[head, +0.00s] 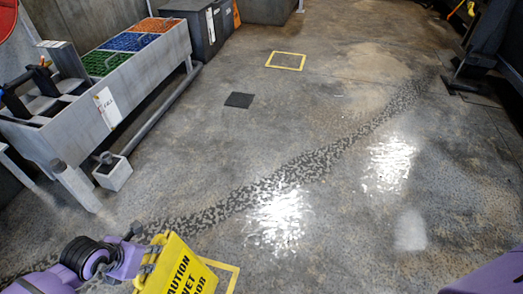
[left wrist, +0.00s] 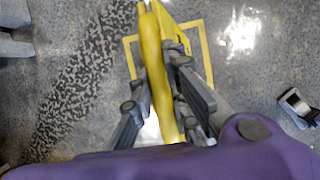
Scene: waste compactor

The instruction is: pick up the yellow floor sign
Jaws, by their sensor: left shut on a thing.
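The yellow floor sign (head: 182,272) is at the bottom of the head view, with black lettering that reads in part "CAUTION" and "WET". Its lower part is cut off by the frame edge. My left gripper (head: 150,258) is shut on the sign's upper edge at its left side. In the left wrist view the sign (left wrist: 158,75) runs between the two grey fingers of the gripper (left wrist: 160,95), which press on it from both sides. A yellow square outline (head: 228,268) on the floor shows behind the sign. My right gripper is not in view.
A grey bench with green, blue and orange bins (head: 110,62) stands at the upper left, with a small white post base (head: 112,172) by it. Another yellow floor square (head: 286,61) and a dark floor patch (head: 239,100) lie further off. The middle floor is clear.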

